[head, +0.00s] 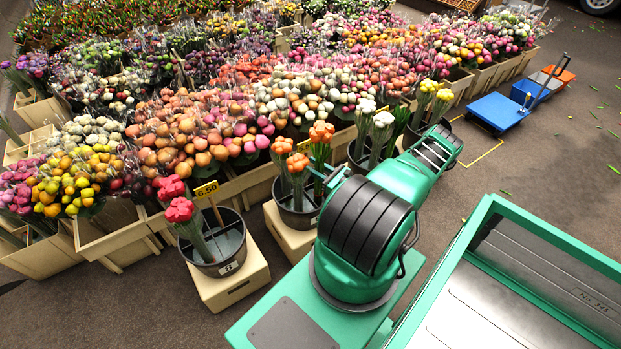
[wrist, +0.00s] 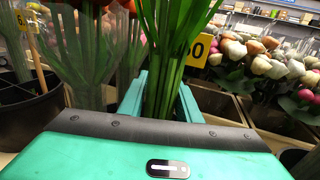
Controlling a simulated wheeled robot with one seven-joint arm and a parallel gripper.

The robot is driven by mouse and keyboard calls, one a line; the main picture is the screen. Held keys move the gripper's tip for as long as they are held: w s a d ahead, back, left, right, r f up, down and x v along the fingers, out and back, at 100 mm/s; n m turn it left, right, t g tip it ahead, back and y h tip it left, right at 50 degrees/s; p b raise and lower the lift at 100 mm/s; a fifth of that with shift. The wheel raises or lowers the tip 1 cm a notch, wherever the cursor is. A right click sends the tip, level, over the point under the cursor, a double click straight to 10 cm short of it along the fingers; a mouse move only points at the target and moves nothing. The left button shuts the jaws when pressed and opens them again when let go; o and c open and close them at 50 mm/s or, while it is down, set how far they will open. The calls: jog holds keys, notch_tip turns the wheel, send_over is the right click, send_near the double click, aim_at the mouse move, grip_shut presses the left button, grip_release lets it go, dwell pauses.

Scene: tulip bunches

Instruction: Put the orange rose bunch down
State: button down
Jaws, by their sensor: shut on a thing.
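The orange rose bunch (head: 321,132) stands upright in my gripper (head: 326,177), with its green stems (wrist: 168,55) between the two green fingers (wrist: 160,98) in the wrist view. My gripper is shut on these stems. The bunch is over or in the right side of a dark bucket (head: 286,211) on a pale wooden block. I cannot tell if its stem ends touch the bucket's bottom. Two other orange bunches (head: 297,163) stand in that bucket, just left of the held one.
A bucket (head: 218,266) with red-pink bunches (head: 180,210) and a yellow 6.50 sign (head: 206,189) stands to the left. A bucket with white and yellow bunches (head: 382,120) stands behind my arm. Crates of flowers fill the back. A blue cart (head: 497,111) stands at right.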

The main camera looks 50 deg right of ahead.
notch_tip(320, 180, down, 6)
jog(key=shift+f, duration=0.2)
dwell(0.4)
jog(key=c, duration=1.3)
grip_release()
jog(key=shift+f, duration=0.1)
jog(key=s, duration=1.2)
jog(key=shift+d, duration=0.4)
jog(key=shift+s, duration=0.1)
